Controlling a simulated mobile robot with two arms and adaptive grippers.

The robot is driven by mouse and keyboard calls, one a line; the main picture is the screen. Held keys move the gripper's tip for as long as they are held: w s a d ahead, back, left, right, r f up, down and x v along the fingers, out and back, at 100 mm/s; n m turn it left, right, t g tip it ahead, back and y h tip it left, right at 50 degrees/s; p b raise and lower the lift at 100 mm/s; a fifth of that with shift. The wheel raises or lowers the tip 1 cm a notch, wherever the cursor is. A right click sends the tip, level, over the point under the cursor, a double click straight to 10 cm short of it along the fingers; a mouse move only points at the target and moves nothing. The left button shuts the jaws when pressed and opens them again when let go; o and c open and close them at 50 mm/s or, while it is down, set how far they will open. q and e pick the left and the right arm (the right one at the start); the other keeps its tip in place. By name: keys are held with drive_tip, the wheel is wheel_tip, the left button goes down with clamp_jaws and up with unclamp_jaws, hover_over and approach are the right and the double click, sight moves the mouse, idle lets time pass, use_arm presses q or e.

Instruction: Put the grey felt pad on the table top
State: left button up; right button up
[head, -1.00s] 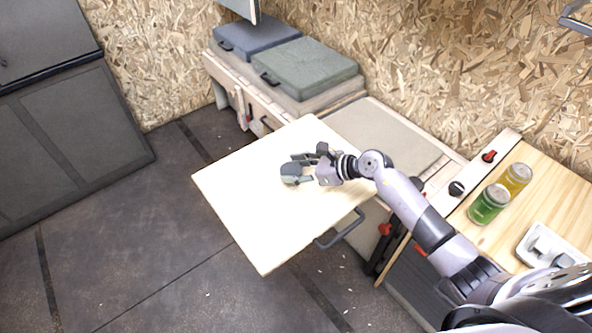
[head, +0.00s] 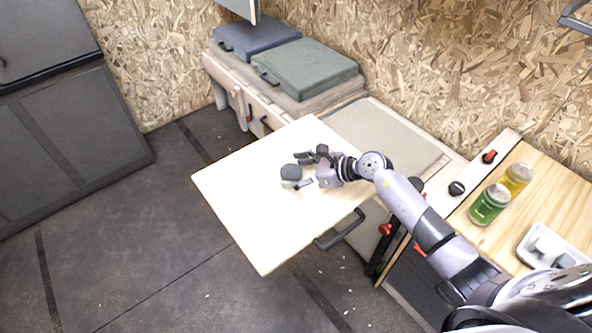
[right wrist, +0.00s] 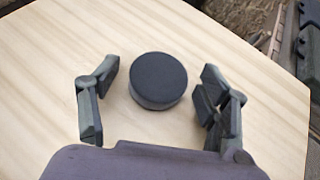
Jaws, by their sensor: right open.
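The grey felt pad (right wrist: 158,80) is a dark round disc with a paler side. It lies flat on the pale wooden table top (right wrist: 45,75). In the head view the pad (head: 291,172) sits near the middle of the table top (head: 250,225). My right gripper (head: 306,171) is open just right of it. In the right wrist view its fingers (right wrist: 160,92) stand apart on either side of the pad, with a gap at each side. My left gripper is not in view.
A bench with blue (head: 258,37) and green (head: 306,68) cushions stands behind the table. A wooden counter at right holds a green can (head: 488,204), a yellow can (head: 516,179) and a white tray (head: 527,256). Dark floor is clear at left.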

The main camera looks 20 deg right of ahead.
drive_tip(key=shift+r, duration=0.2)
drive_tip(key=shift+s+d, duration=0.2)
drive_tip(key=shift+d, duration=0.1)
drive_tip(key=v, duration=1.1)
drive_tip(key=shift+s+r+b, duration=0.1)
drive_tip(key=shift+r+b, duration=0.05)
drive_tip(key=shift+b, duration=0.25)
